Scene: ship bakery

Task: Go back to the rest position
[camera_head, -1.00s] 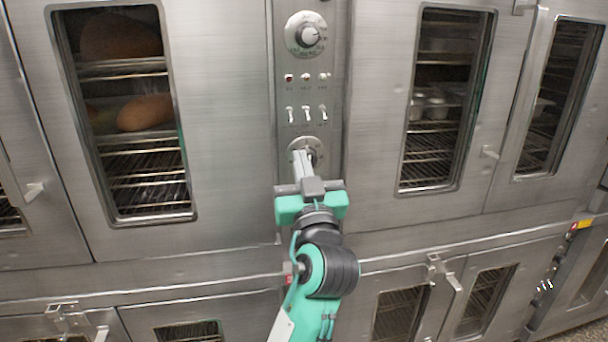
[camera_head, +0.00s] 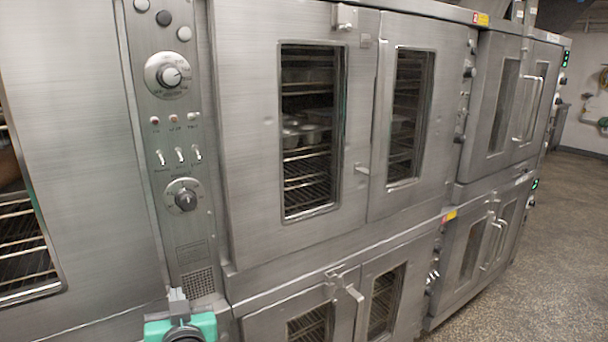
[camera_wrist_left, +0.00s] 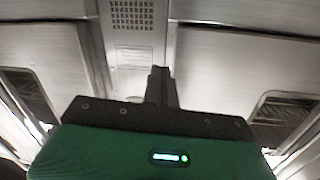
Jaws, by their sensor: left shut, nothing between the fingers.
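My left gripper (camera_head: 178,298) shows at the bottom left of the head view, in front of the lower end of the oven's control panel (camera_head: 170,130). Its grey fingers are shut with nothing between them, and its teal body is cut by the bottom edge. In the left wrist view the shut fingers (camera_wrist_left: 160,84) point toward the panel's vent grille (camera_wrist_left: 132,14). The lower dial (camera_head: 185,197) on the panel is above the gripper and clear of it. My right gripper is in neither view.
Stacked steel ovens fill most of the view. A closed oven door (camera_head: 250,130) has a window with racks and metal tins. A lower door handle (camera_head: 354,308) juts out right of the gripper. Open speckled floor (camera_head: 520,270) lies at the right.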

